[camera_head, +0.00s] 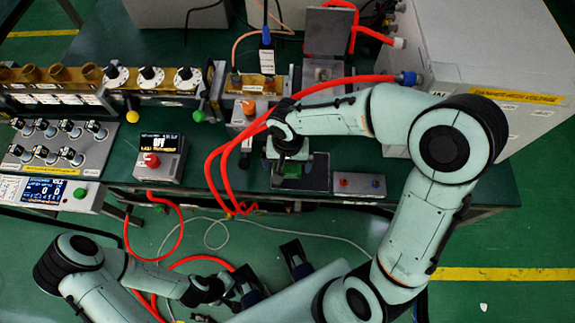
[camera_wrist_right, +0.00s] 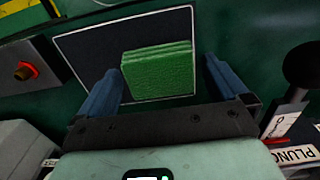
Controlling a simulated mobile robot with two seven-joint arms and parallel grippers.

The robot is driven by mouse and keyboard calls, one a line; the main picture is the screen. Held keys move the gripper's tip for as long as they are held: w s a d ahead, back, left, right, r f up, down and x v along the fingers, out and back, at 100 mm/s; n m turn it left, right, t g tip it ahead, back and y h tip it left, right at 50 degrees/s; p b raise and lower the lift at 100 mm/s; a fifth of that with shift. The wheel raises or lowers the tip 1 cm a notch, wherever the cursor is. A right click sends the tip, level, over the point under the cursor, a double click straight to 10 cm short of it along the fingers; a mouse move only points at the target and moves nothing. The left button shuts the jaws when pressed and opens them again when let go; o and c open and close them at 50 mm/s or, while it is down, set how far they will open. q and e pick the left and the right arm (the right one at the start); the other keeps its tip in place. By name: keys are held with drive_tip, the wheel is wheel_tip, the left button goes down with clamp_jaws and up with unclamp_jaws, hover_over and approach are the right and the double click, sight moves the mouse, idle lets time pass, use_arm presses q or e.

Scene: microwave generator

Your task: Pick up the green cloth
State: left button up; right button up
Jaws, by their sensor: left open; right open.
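The green cloth (camera_wrist_right: 158,69) is a folded, layered square lying on a dark mat with a pale border (camera_wrist_right: 88,48). My right gripper (camera_wrist_right: 164,78) is open above it, with its two blue fingers on either side of the cloth and apart from it in the picture. In the head view, the right gripper (camera_head: 291,162) points down over the bench's front part and mostly hides the cloth (camera_head: 292,170). Height above the cloth is hard to tell. My left gripper (camera_head: 274,274) is open and empty, low in front of the bench.
Red hoses (camera_head: 212,170) loop left of my right gripper. A display box with a red knob (camera_head: 158,157) and a control panel (camera_head: 50,142) stand further left. A large grey cabinet (camera_head: 480,50) is at the right.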

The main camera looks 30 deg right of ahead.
drive_tip(key=shift+f, duration=0.1)
drive_tip(key=shift+c, duration=0.3)
drive_tip(key=c, duration=0.8)
wheel_tip(320, 180, up, 20)
drive_tip(key=p, duration=0.3)
